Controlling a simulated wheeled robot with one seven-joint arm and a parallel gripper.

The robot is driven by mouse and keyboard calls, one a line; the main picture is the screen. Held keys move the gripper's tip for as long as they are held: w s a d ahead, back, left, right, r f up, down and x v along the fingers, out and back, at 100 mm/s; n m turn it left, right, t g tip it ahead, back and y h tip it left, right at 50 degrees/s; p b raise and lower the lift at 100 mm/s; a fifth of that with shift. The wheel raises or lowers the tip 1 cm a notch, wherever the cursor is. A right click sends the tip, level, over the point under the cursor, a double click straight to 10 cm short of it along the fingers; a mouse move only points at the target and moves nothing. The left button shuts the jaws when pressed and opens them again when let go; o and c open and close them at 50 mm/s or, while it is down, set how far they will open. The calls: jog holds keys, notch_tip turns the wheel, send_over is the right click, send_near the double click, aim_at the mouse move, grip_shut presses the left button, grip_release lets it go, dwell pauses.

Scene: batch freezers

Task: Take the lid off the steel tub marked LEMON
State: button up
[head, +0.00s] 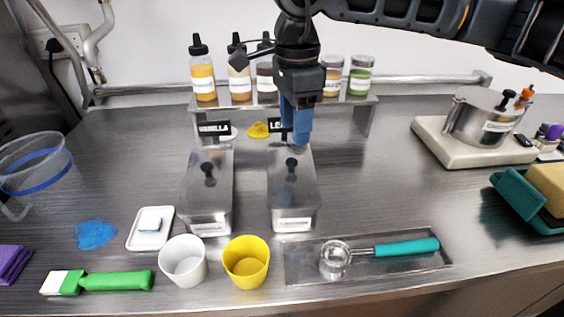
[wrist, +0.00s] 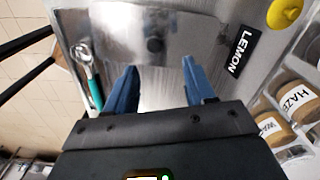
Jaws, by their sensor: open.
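The steel LEMON tub (head: 294,196) stands upright on the counter, right of a similar VANILLA tub (head: 207,200). Its steel lid (head: 291,160) is on, with a small black knob (head: 291,171). My gripper (head: 296,140) is above the back end of the LEMON tub and partly hides its black name sign. In the wrist view my gripper (wrist: 160,88) has its two blue fingers apart with nothing between them. The lid's knob (wrist: 154,45) lies beyond the fingertips, roughly centred between them. The LEMON sign (wrist: 242,51) is at the right in that view.
A shelf with sauce bottles (head: 203,75) and jars is behind the tubs. A white cup (head: 184,261), a yellow cup (head: 246,262) and a tray with a teal-handled scoop (head: 405,247) are in front.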

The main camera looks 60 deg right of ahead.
aim_at(293, 160)
jog(key=shift+s+a+f+p, duration=0.15)
jog(key=shift+f+p, duration=0.2)
jog(key=shift+f, duration=0.85)
jog(key=shift+w+a+f+p, duration=0.1)
jog(key=shift+f+p, duration=0.2)
jog(key=shift+f, duration=0.85)
jog(key=shift+s+a+f+p, duration=0.15)
jog(key=shift+f+p, duration=0.2)
jog(key=shift+f, duration=0.85)
grip_shut()
